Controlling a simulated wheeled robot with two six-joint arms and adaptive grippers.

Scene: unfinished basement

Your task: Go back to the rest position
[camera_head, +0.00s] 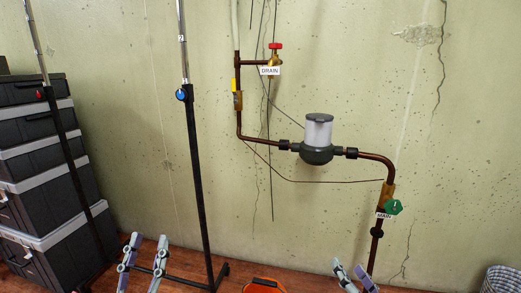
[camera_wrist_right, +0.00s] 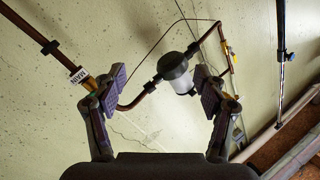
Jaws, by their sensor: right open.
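My left gripper (camera_head: 147,246) is at the bottom left of the head view, its two fingers pointing up and spread apart with nothing between them. My right gripper (camera_head: 350,270) shows only its fingertips at the bottom edge, below the pipe run and left of the lower vertical pipe. In the right wrist view my right gripper (camera_wrist_right: 160,85) is open and empty. The filter (camera_wrist_right: 176,72), with a dark bowl and pale top, appears between its fingers, beyond them on the wall. I see no contact between either gripper and the pipework.
Copper pipe (camera_head: 260,141) on the wall carries the filter (camera_head: 318,138), a red-handled drain valve (camera_head: 275,58) and a green-handled main valve (camera_head: 393,207). Black stands (camera_head: 196,170) and stacked dark cases (camera_head: 45,170) are left. An orange item (camera_head: 264,285) and a basket (camera_head: 500,280) are on the floor.

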